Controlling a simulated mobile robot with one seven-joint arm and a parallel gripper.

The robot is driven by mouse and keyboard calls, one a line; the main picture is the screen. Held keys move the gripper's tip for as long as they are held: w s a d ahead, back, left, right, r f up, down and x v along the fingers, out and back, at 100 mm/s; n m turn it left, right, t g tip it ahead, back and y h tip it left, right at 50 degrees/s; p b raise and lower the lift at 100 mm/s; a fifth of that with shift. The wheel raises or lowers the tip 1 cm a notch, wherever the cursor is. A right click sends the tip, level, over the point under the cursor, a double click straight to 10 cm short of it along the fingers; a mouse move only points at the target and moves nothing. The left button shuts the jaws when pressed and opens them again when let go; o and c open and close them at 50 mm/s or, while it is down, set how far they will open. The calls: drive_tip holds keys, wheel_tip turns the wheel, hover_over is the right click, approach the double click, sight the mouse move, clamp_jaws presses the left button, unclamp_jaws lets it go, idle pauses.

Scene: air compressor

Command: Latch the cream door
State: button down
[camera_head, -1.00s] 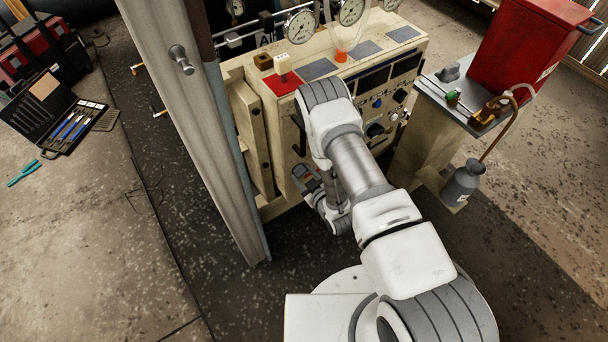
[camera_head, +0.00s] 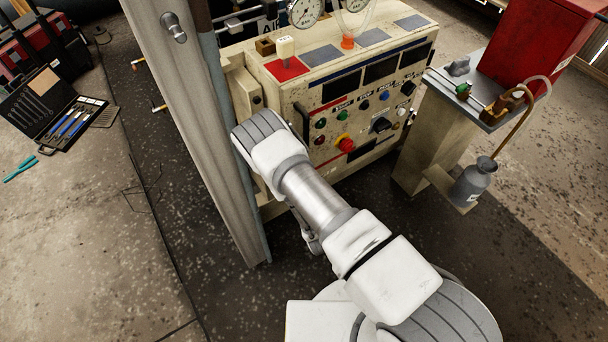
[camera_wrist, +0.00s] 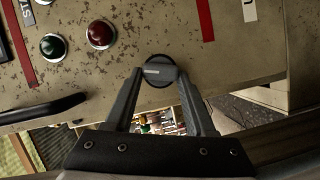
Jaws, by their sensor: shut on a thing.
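The cream panel (camera_wrist: 215,75), worn and chipped, spans the upper wrist view. The cream front (camera_head: 345,110) of the machine also shows in the head view; I cannot tell which part there is the door. A round black knob (camera_wrist: 158,72) with a pale mark sits near the panel's edge. My gripper (camera_wrist: 159,75) is shut on this knob, one finger on each side. In the head view, my arm hides the gripper and the knob. A black handle (camera_wrist: 42,108) lies left of the gripper, by the panel's edge.
A green button (camera_wrist: 53,47) and a red button (camera_wrist: 101,33) sit close to the gripper. A tall grey post (camera_head: 195,120) stands left of my arm. A grey stand (camera_head: 430,150) with a red box (camera_head: 535,45) is at the right.

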drive_tip(key=shift+a+f+n+t+b, duration=0.1)
drive_tip(key=shift+f+n+t+b, duration=0.15)
drive_tip(key=shift+n+t+b, duration=0.8)
drive_tip(key=shift+n+g, duration=0.35)
drive_tip(key=shift+n, duration=0.2)
drive_tip(key=shift+c, duration=1.2)
unclamp_jaws()
drive_tip(key=shift+s, duration=0.15)
